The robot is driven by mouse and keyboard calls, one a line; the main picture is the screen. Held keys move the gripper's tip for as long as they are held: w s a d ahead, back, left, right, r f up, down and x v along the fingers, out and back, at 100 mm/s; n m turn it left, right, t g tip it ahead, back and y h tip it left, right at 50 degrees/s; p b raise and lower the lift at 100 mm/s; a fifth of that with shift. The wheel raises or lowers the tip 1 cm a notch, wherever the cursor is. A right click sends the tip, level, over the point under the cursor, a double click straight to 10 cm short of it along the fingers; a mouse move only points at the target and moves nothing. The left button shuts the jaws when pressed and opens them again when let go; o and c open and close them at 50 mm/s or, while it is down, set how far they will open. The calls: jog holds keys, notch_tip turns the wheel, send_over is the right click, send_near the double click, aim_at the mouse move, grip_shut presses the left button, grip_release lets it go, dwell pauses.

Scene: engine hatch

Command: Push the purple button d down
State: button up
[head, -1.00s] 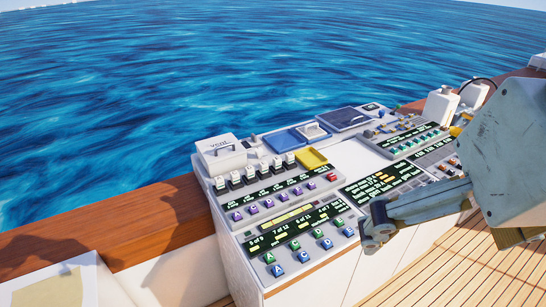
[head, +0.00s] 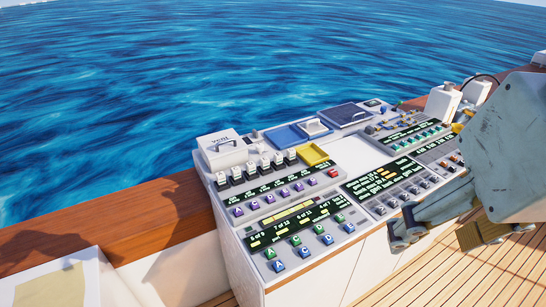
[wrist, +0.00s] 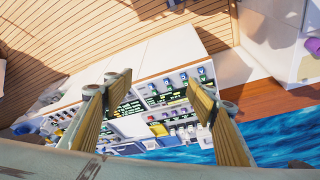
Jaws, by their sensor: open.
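A row of several purple buttons (head: 268,199) runs across the left half of the console, below small dark displays and above a long yellow-lit strip. My gripper (head: 405,232) is at the right in the head view, near the console's front right side and well apart from the purple buttons. In the wrist view my gripper (wrist: 155,100) has its two fingers wide apart with nothing between them. The console shows beyond the fingers; the purple row is too small there to make out surely.
Green and blue lettered buttons (head: 302,252) sit at the console's front left. A row of black-and-white switches (head: 250,172), a yellow tray (head: 314,154) and a white box (head: 222,150) stand behind the purple row. A wooden rail (head: 130,235) runs along the left.

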grip_shut()
dwell(1.5)
